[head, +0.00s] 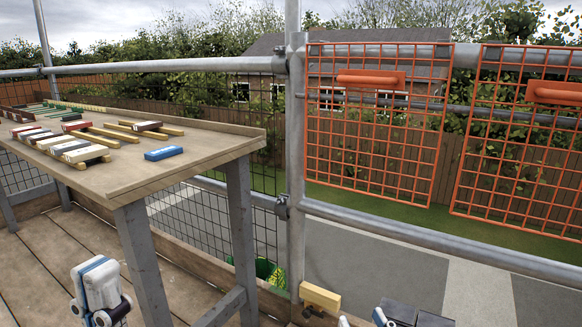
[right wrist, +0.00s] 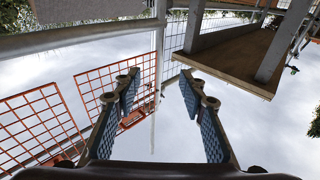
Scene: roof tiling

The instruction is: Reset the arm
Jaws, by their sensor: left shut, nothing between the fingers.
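My left gripper (head: 100,290) shows at the bottom left of the head view, in front of the workbench. It is white and blue with dark joints, its fingers are together, and it holds nothing. My right gripper (right wrist: 160,92) fills the lower middle of the right wrist view. Its two blue-padded fingers are wide apart with only background between them. Dark parts of my right arm or gripper show at the bottom edge of the head view, right of centre, cut off by the frame.
A wooden workbench (head: 190,165) stands at the left, with several coloured blocks and strips and a blue block (head: 163,153). A yellow block (head: 320,298) is low by the metal post (head: 296,150). Two orange mesh panels (head: 375,160) with orange handles hang on the rail.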

